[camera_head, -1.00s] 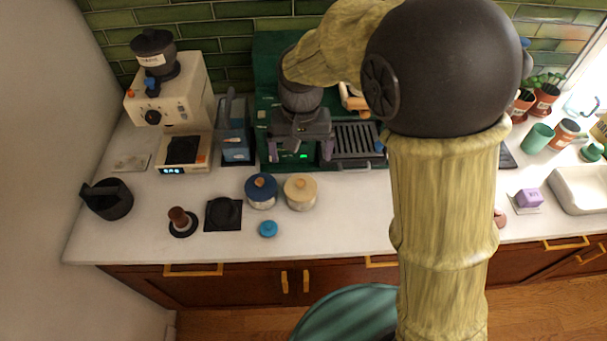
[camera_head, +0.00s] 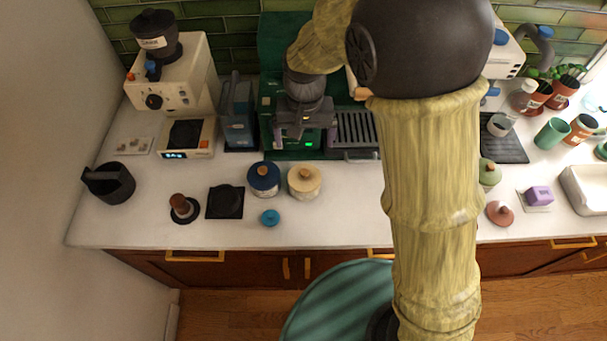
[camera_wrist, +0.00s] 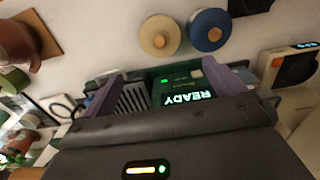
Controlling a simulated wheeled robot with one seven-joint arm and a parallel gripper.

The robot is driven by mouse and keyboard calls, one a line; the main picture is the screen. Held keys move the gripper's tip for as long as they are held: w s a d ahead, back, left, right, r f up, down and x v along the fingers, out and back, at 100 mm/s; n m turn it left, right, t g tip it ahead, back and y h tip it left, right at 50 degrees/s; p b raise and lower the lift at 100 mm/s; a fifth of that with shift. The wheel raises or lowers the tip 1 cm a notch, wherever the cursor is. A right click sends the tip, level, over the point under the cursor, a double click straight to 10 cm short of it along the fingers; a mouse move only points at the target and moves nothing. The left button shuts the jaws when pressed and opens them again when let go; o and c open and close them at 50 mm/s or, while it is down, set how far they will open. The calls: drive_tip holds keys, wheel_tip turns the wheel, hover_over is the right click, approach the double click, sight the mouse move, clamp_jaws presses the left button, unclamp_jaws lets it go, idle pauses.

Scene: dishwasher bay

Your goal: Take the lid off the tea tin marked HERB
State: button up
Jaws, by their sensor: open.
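No HERB marking is readable in either view. A blue canister with a wooden knob (camera_head: 264,180) and a cream canister with a wooden knob (camera_head: 304,183) stand side by side on the counter, lids on. Both also show in the wrist view, blue (camera_wrist: 208,32) and cream (camera_wrist: 160,37). A green knobbed container (camera_head: 489,173) stands right of my arm, partly hidden by it. My gripper (camera_head: 303,138) is open and empty, in front of the green coffee machine, beyond the two canisters. Its purple fingers (camera_wrist: 158,76) frame the machine's READY display in the wrist view.
The green coffee machine (camera_head: 272,60) is close behind my gripper. A small blue knobbed piece (camera_head: 270,217), a black mat (camera_head: 225,203) and a reddish knobbed piece (camera_head: 499,213) lie near the front. A purple block (camera_head: 540,195) is at right. My arm hides the middle counter.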

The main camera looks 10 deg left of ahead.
drive_tip(key=p, duration=0.2)
hover_over(304, 172)
drive_tip(key=f, duration=0.8)
drive_tip(key=shift+w+f, duration=0.2)
drive_tip(key=shift+f, duration=0.2)
drive_tip(key=shift+s, duration=0.15)
drive_tip(key=shift+s+f, duration=0.1)
drive_tip(key=shift+f, duration=0.1)
drive_tip(key=shift+f+p, duration=1)
drive_tip(key=shift+f, duration=1.4)
drive_tip(key=c, duration=0.7)
